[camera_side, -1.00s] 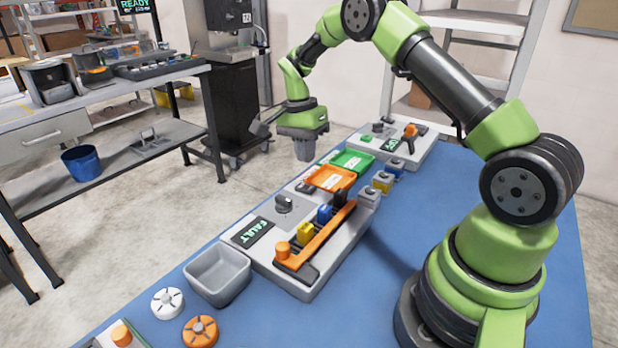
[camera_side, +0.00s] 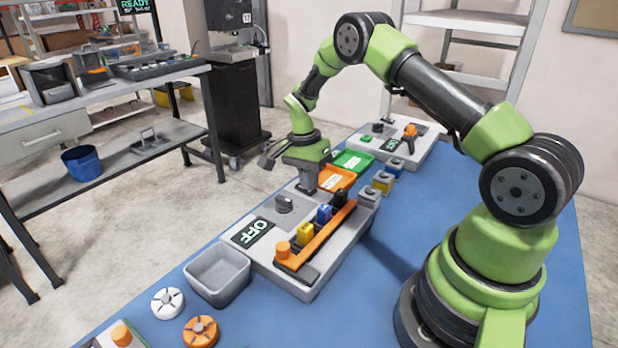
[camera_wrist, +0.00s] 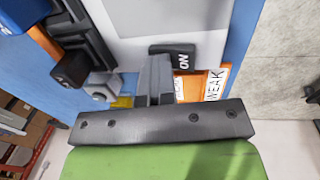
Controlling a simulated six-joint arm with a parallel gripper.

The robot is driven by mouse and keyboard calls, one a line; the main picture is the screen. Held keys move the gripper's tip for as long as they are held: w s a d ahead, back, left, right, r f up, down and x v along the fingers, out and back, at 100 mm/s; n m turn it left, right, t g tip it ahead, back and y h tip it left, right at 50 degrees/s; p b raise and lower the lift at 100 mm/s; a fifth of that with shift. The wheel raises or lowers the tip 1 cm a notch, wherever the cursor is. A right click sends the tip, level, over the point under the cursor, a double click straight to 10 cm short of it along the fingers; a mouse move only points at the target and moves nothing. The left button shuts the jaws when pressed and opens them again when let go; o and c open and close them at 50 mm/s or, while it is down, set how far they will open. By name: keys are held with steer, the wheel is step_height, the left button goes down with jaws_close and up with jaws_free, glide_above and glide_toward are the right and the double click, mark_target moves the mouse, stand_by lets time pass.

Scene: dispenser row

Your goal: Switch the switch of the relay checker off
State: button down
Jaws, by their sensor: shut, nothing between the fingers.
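My gripper (camera_side: 308,188) is shut and empty, pointing down at the checker's far end. In the wrist view its fingers (camera_wrist: 154,76) are over or against a dark switch (camera_wrist: 172,50) marked ON. The fingers hide part of the switch, and I cannot tell whether they touch it. The switch is hidden behind my gripper in the side view.
An orange tray (camera_side: 346,181), labelled WEAK in the wrist view (camera_wrist: 216,84), and a green tray (camera_side: 352,160) lie just beyond the checker. Small blocks (camera_side: 382,182) stand to their right. A grey bin (camera_side: 217,274) is at the near end. Another grey device (camera_side: 425,133) stands farther back.

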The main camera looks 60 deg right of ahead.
steer(key=shift+f, duration=0.2)
steer(key=shift+w+r, duration=0.25)
steer(key=shift+w, duration=0.5)
steer(key=shift+r, duration=0.1)
step_height(320, 180, up, 14)
steer(key=w, duration=0.2)
stand_by(0.3)
steer(key=shift+s, duration=0.7)
steer(key=f, duration=0.4)
steer(key=s+f, duration=0.1)
steer(key=f, duration=0.4)
steer(key=s+f, duration=0.1)
steer(key=f, duration=0.4)
